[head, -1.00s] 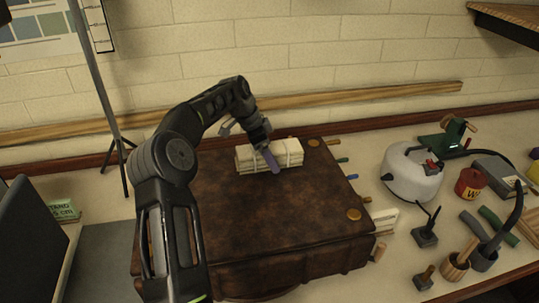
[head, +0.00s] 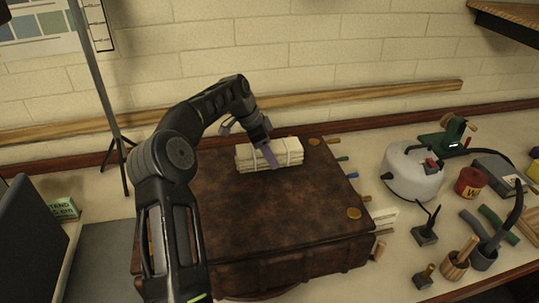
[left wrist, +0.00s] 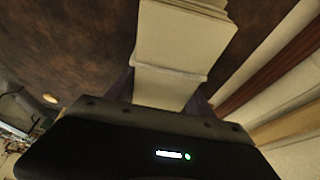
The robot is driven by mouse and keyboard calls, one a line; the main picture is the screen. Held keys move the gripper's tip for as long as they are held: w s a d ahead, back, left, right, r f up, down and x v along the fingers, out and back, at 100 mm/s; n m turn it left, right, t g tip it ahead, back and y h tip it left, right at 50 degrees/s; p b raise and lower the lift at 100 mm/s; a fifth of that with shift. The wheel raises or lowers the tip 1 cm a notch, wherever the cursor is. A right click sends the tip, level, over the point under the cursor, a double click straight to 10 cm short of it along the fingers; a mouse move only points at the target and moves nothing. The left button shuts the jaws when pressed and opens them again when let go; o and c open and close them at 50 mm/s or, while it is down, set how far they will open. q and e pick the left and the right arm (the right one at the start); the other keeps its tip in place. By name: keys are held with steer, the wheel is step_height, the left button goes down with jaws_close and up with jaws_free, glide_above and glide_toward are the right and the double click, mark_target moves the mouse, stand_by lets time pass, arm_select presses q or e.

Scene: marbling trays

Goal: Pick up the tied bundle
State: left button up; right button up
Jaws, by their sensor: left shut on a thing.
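The tied bundle (head: 285,158) is a stack of cream slabs or sheets with pale bands around it. It is at the far part of the top of a large brown leather-covered block (head: 240,215). My left gripper (head: 271,158) is shut on the bundle from above, with a purplish finger across its near side. In the left wrist view the bundle (left wrist: 180,45) runs between the two fingers, with a band across it. I cannot tell whether any gap lies under the bundle. My right gripper is not in view.
A wooden strip (head: 330,107) runs along the wall behind. Several coloured handles stick out at the block's right side. A white kettle-like pot (head: 412,175), a red tin (head: 470,182) and tool holders stand on the right. A tripod stand (head: 118,150) is at the left.

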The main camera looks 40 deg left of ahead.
mark_target(274, 146)
arm_select(q)
jaws_close()
stand_by(0.3)
steer(key=shift+w+r, duration=0.1)
steer(key=shift+r, duration=0.4)
step_height(274, 146, up, 4)
steer(key=shift+r+b, duration=0.2)
steer(key=shift+b, duration=0.25)
step_height(274, 146, up, 4)
steer(key=shift+f+p, duration=0.1)
steer(key=shift+p, duration=1.05)
steer(key=shift+r+p, duration=0.5)
steer(key=shift+f, duration=0.1)
